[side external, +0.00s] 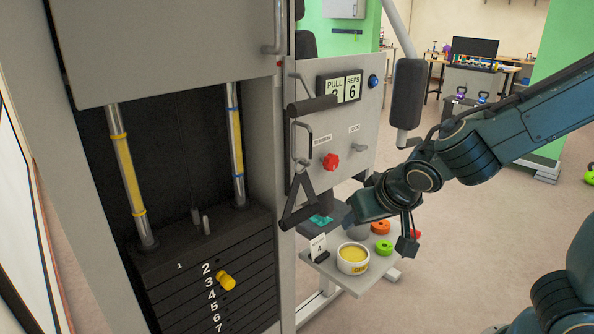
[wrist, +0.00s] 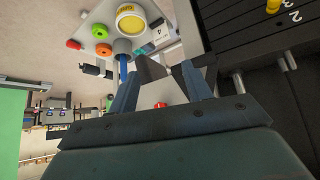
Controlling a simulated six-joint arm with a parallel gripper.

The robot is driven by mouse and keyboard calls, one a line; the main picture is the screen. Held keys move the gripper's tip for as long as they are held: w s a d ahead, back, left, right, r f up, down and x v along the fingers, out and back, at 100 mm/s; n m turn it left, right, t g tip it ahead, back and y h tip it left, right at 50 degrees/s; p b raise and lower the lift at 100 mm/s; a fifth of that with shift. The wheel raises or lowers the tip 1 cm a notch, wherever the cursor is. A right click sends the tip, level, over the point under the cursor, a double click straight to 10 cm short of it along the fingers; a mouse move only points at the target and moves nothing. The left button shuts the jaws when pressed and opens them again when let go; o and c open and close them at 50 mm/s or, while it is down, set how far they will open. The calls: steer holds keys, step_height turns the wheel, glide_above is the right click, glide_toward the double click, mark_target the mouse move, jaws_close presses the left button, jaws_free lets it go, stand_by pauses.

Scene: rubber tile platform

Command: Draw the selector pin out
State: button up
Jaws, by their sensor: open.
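The selector pin (side external: 227,281) has a yellow knob and sits in the dark weight stack (side external: 190,262), beside the numbers 3 and 4. Its yellow knob also shows cut off at the top edge of the wrist view (wrist: 273,6). My gripper (side external: 335,212) is right of the pin and higher in the side view, apart from it, in front of the machine's panel. In the wrist view my gripper (wrist: 166,70) has its two fingers spread with nothing held between them. In the side view the fingers are partly hidden by my wrist.
A small shelf (side external: 340,278) carries a yellow-filled tub (side external: 353,258), a number 4 card (side external: 318,246) and coloured rings. A black handle (side external: 308,190) hangs between the stack and my gripper. The grey panel has a red knob (side external: 331,161). Two guide rods (side external: 127,170) rise from the stack.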

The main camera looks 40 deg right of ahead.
steer(key=w+a+f+t+h, duration=0.1)
steer(key=w+a+f+t, duration=0.1)
steer(key=w+a+f, duration=0.25)
steer(key=n+t+y, duration=0.4)
steer(key=n+t, duration=0.1)
glide_toward(230, 282)
steer(key=v, duration=0.3)
steer(key=shift+s+a+r, duration=0.15)
steer(key=shift+s+r, duration=0.05)
steer(key=shift+w, duration=0.1)
steer(key=shift+x, duration=6.85)
steer(key=shift+f, duration=0.15)
steer(key=shift+c, duration=0.2)
jaws_close()
